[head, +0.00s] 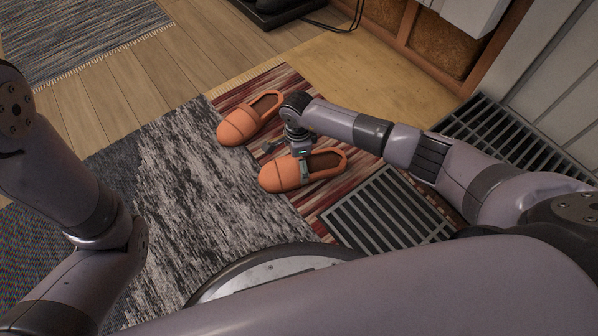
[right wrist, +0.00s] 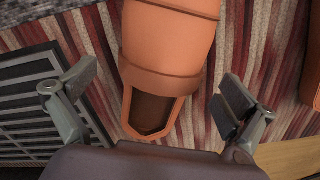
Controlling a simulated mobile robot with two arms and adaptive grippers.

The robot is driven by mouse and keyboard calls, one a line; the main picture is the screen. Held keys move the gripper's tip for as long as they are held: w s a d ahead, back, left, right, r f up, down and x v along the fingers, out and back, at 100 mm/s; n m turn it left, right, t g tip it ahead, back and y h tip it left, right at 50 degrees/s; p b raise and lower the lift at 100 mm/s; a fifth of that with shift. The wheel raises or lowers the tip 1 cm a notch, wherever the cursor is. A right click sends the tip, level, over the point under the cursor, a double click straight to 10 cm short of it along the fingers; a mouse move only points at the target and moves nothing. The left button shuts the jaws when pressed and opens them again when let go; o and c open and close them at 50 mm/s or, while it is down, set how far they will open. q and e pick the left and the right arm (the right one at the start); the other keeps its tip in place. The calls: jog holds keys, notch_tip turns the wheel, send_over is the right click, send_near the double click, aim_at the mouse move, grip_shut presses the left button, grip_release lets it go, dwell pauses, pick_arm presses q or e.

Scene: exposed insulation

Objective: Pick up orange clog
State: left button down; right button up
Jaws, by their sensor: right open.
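Two orange clogs lie on a red striped rug (head: 226,101). The nearer clog (head: 282,175) is beside and under my right gripper (head: 303,170). The farther clog (head: 238,126) lies up and left of it. In the right wrist view my right gripper (right wrist: 160,105) is open, its two fingers on either side of an orange clog (right wrist: 168,50). That clog's open heel points toward the gripper, and nothing is held. The edge of the other clog (right wrist: 312,75) shows at the right. My left arm comes in at the left of the head view, but its gripper is out of view.
Floor grates (head: 385,215) lie right of the nearer clog. A grey patterned rug (head: 180,170) lies to the left. A wall with exposed insulation (head: 445,45) is at the back right.

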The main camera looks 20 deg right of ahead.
aim_at(299, 169)
notch_tip(299, 169, down, 5)
jog(key=b, duration=0.4)
jog(key=shift+d+f+b, duration=0.1)
jog(key=shift+d+b, duration=0.05)
jog(key=shift+b, duration=0.15)
jog(key=c, duration=1.2)
